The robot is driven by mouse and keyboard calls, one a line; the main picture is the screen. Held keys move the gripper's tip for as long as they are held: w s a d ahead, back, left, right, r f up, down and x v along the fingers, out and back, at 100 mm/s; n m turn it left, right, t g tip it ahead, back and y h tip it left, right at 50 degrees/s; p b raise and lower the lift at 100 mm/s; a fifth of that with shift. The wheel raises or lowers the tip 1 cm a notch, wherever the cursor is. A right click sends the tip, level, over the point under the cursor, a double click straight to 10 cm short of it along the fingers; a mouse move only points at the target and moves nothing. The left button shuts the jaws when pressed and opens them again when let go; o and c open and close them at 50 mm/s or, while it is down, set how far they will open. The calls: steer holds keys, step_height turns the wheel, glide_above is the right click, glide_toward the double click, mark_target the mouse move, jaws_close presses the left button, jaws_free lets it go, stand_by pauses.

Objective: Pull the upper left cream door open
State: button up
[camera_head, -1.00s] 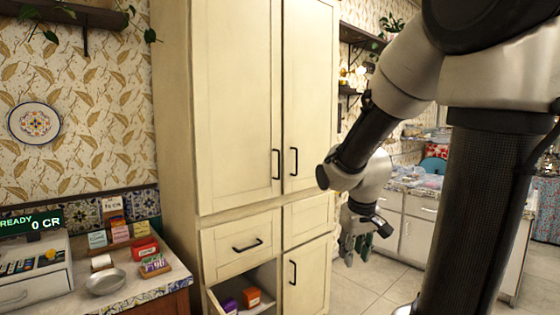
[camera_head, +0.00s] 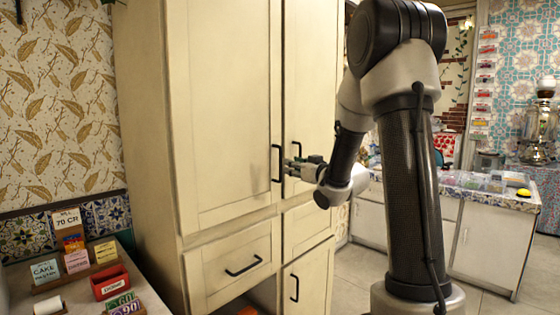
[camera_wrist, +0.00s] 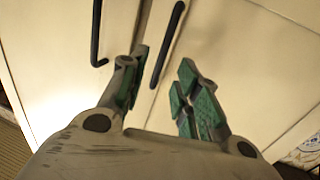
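The upper left cream door (camera_head: 222,110) is shut on the tall cabinet. Its black vertical handle (camera_head: 277,163) is near the door's right edge, and it also shows in the wrist view (camera_wrist: 96,35). My gripper (camera_head: 296,166) is raised in front of the cabinet at handle height, by the upper right door. In the wrist view its green-padded fingers (camera_wrist: 163,64) are open. The right door's handle (camera_wrist: 168,42) appears between them, and the left door's handle lies outside, left of the left finger. I cannot tell whether the fingers touch a handle.
The upper right door (camera_head: 310,75) is shut. A drawer (camera_head: 232,260) and a lower door (camera_head: 306,284) are below. A counter with price cards and a red box (camera_head: 110,283) is at the left. Floor (camera_head: 345,285) is free at the right, before a white counter (camera_head: 500,235).

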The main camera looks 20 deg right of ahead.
mark_target(281, 161)
steer(key=w, duration=0.2)
steer(key=w+a, duration=0.1)
steer(key=w, duration=0.4)
steer(key=shift+w+a+r, duration=0.3)
steer(key=shift+a, duration=0.05)
jaws_close()
